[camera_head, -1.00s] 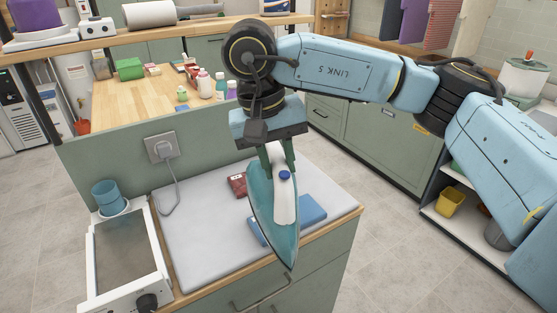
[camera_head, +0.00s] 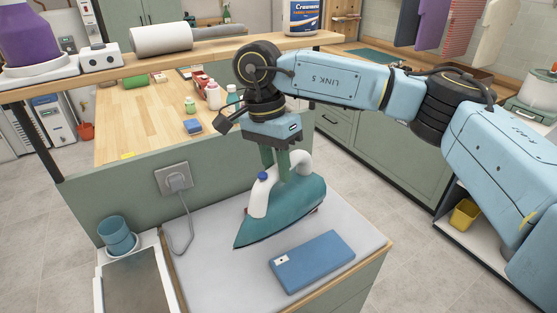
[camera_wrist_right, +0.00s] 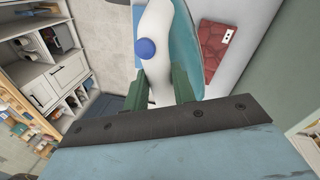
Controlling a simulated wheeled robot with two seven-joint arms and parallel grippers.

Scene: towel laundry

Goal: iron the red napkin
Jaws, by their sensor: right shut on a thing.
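My right gripper (camera_head: 278,160) is shut on the white handle of the teal iron (camera_head: 288,212) and holds it over the grey ironing pad (camera_head: 215,275). The iron's tip points to the lower left in the head view. I cannot tell whether its soleplate touches anything. The red napkin (camera_wrist_right: 218,45) is folded and lies on the pad, seen in the right wrist view beside the iron. In the head view the iron hides nearly all of it. The iron (camera_wrist_right: 183,50) and its blue knob also show in the wrist view. My left gripper is not in view.
A folded blue cloth (camera_head: 312,262) lies on the pad in front of the iron. A wall socket with a plugged cord (camera_head: 173,180) is behind the pad. A blue cup (camera_head: 117,235) and a white-framed appliance (camera_head: 135,285) stand at the left.

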